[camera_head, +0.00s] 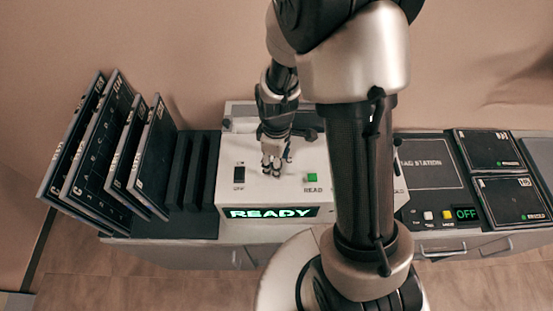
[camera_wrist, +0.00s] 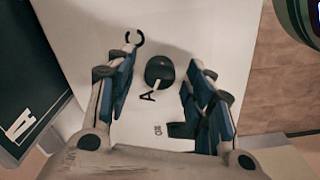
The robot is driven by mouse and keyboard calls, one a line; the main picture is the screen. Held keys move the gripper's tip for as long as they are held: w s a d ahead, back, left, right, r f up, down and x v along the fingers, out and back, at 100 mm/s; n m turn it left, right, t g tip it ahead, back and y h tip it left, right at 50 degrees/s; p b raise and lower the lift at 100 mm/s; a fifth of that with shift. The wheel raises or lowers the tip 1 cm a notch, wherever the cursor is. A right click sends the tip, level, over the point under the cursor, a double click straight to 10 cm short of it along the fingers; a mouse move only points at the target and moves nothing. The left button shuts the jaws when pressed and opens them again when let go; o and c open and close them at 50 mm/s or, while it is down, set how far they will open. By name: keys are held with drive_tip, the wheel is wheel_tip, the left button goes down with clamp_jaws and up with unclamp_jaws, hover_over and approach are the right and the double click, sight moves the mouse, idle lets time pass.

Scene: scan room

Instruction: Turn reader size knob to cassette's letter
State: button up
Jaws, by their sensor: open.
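The black round size knob (camera_wrist: 159,73) shows in the wrist view on the white top of the reader (camera_head: 225,185). A short pale mark on the knob's lower edge seems to face the A. My gripper (camera_wrist: 160,62) is open, with one finger on each side of the knob and gaps between. In the head view my gripper (camera_head: 272,168) is over the reader's top and hides the knob. A dark cassette (camera_wrist: 40,95) at left in the wrist view bears a large white letter, apparently A.
Several dark cassettes (camera_head: 105,145) lean in the rack at left. The reader has a lit READY display (camera_head: 269,212), green READ button (camera_head: 311,177) and a black switch (camera_head: 239,173). At right are the tag station (camera_head: 431,163) and two flat cassettes (camera_head: 490,150). My arm hides the reader's right part.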

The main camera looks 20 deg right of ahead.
wheel_tip(320, 180, up, 12)
idle(0.6)
drive_tip(key=shift+r, duration=0.1)
idle(0.4)
drive_tip(key=s+r+m+t+b, duration=0.2)
drive_tip(key=s+r+m+t, duration=0.2)
drive_tip(key=s+r+m, duration=0.6)
drive_tip(key=s+r, duration=0.1)
drive_tip(key=s, duration=0.4)
drive_tip(key=shift+r+t+b, duration=0.3)
drive_tip(key=shift+c, duration=0.4)
